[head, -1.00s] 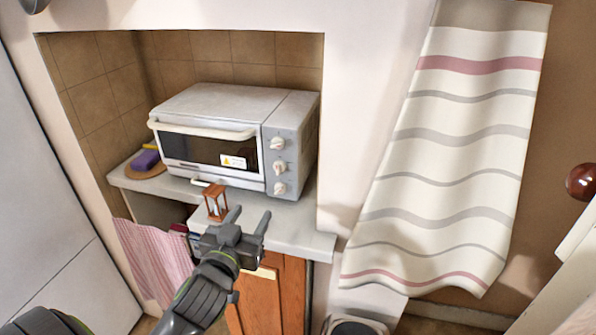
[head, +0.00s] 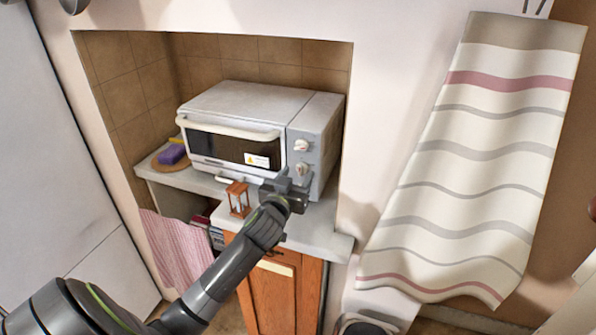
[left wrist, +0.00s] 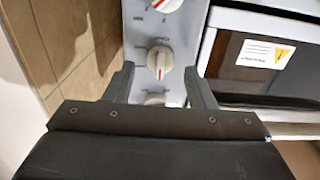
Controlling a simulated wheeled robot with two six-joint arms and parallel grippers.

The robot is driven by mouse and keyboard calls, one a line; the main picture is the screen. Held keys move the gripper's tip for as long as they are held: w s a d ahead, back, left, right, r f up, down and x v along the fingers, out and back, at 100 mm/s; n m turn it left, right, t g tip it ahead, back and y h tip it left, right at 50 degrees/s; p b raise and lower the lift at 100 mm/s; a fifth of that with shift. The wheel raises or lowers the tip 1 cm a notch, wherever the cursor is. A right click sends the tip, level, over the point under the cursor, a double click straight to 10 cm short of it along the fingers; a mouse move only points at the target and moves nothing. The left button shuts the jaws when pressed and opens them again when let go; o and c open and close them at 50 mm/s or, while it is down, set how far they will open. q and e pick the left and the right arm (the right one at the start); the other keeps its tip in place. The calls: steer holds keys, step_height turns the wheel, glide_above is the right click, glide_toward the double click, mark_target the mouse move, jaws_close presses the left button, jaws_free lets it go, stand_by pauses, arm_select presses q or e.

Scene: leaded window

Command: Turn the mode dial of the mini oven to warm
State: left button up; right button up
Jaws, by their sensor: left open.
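The mini oven (head: 240,112) is a pale grey box with its door shut. Its right-hand panel carries a column of white dials. The top dial (head: 301,146) and middle dial (head: 302,169) show in the head view; the lowest is hidden behind my left gripper (head: 287,182). In the left wrist view, the open fingers point at the panel, with the middle dial (left wrist: 160,60) between and just beyond the tips. Its red pointer line is roughly upright in that picture. The lowest dial (left wrist: 153,99) is partly covered by the gripper body. The dial lettering is too small to read.
A small wooden hourglass (head: 238,198) stands on the counter (head: 312,232), close left of my left gripper. A purple sponge (head: 172,154) lies on a round board further left. A striped towel (head: 470,160) hangs at the right. The niche wall is close beside the oven.

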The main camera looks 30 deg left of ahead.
arm_select(q)
steer(key=shift+x, duration=0.8)
steer(key=shift+s, duration=0.1)
steer(key=c, duration=0.9)
steer(key=shift+c, duration=0.2)
steer(key=shift+m, duration=0.3)
steer(key=m+p, duration=0.2)
steer(key=m, duration=0.3)
steer(key=shift+d+p, duration=0.1)
steer(key=shift+p, duration=0.3)
steer(key=m+p, duration=0.2)
steer(key=m, duration=0.4)
steer(key=shift+d, duration=0.1)
steer(key=shift+f+m, duration=0.1)
steer(key=shift+m, duration=0.2)
